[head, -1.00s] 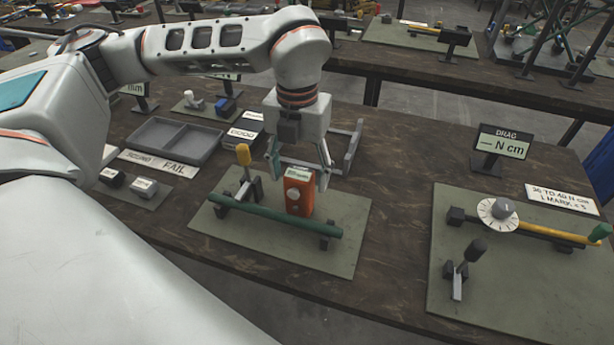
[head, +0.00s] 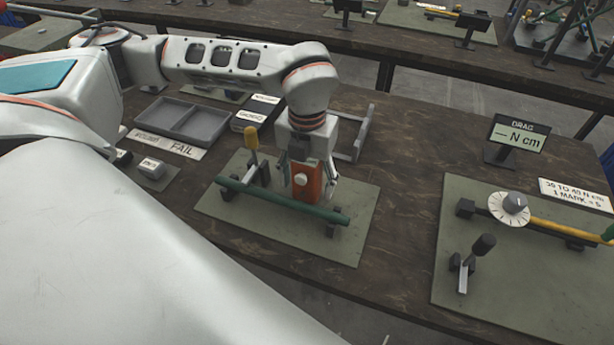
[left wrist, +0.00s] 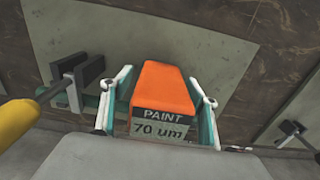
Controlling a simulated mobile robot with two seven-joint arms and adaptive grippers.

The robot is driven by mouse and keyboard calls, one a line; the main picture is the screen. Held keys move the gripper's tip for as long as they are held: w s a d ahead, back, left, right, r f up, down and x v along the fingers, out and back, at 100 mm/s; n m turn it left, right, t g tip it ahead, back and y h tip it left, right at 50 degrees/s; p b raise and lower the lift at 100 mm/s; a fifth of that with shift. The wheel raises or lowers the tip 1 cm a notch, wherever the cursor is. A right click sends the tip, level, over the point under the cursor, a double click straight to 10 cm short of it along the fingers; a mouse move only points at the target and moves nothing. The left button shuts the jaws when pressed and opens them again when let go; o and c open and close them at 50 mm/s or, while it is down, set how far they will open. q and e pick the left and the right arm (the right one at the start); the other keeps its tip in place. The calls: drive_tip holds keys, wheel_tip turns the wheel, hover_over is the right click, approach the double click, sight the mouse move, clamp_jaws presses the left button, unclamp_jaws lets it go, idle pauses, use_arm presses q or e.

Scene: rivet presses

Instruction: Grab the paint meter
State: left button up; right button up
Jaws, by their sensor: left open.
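The paint meter (head: 306,184) is an orange-red block with a pale round knob on its face. It stands upright on a grey-green mat (head: 347,245), just behind a green bar. In the left wrist view the orange meter (left wrist: 163,88) shows a label reading "PAINT 70 um". My left gripper (head: 308,188) is open and points down over the meter, with one finger on each side of it. In the left wrist view the fingers of my left gripper (left wrist: 162,110) flank the meter; I cannot tell whether they touch it. My right gripper is not in view.
The green bar (head: 280,201) crosses in front of the meter. A yellow-handled lever (head: 251,141) stands to its left. A grey frame (head: 362,135) is behind it.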

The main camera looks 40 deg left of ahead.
use_arm(q)
drive_tip(key=shift+c, duration=0.4)
drive_tip(key=c, duration=1.3)
drive_tip(key=shift+r, duration=0.1)
